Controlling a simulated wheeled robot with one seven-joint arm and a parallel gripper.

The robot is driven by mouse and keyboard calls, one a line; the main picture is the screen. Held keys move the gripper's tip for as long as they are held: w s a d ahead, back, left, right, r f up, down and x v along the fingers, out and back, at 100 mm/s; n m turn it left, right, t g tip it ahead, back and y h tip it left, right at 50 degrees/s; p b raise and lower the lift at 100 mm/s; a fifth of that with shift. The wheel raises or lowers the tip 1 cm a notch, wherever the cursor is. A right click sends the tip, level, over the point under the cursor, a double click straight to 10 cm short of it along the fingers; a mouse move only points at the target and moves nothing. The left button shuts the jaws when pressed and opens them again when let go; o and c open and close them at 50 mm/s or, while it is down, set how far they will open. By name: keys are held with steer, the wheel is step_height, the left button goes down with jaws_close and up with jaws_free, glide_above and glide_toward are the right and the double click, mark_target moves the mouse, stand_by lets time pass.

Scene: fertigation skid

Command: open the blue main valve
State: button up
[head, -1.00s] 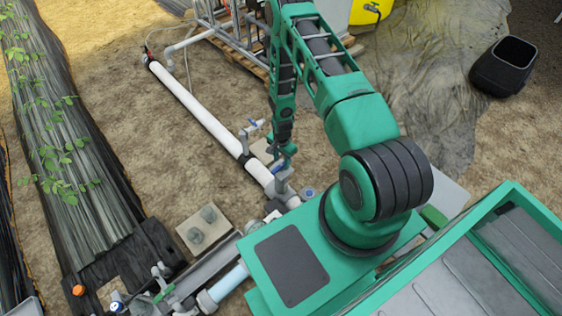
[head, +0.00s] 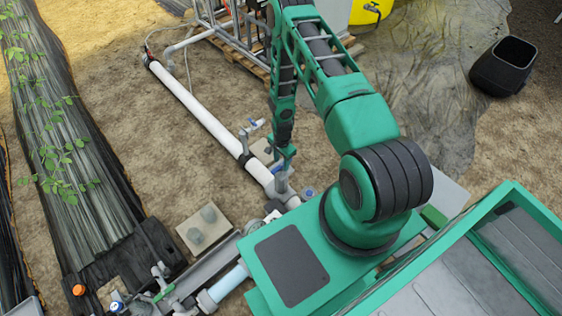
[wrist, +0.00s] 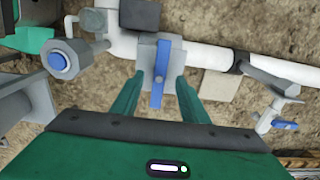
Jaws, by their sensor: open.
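The blue main valve's lever (wrist: 161,72) is a straight blue bar on a grey valve body, seen between my fingers in the wrist view. The lever lies crosswise to the white pipe (wrist: 195,52). My gripper (wrist: 158,84) is open, with one green finger on each side of the lever and a gap visible on both sides. In the head view my gripper (head: 286,156) points down over the pipe near the grey valve fitting (head: 281,184). My fingers partly hide the lever there.
A second valve with a blue and white handle (wrist: 272,124) stands farther along the pipe. A round blue-capped fitting (wrist: 58,62) is at left in the wrist view. A black bin (head: 503,66) stands far right on soil. Crop rows (head: 65,150) run along the left.

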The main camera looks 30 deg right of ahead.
mark_target(281, 165)
steer(key=shift+s+f, duration=0.15)
steer(key=shift+f, duration=1.6)
steer(key=c, duration=0.7)
steer(key=o, duration=0.7)
steer(key=shift+f, duration=0.1)
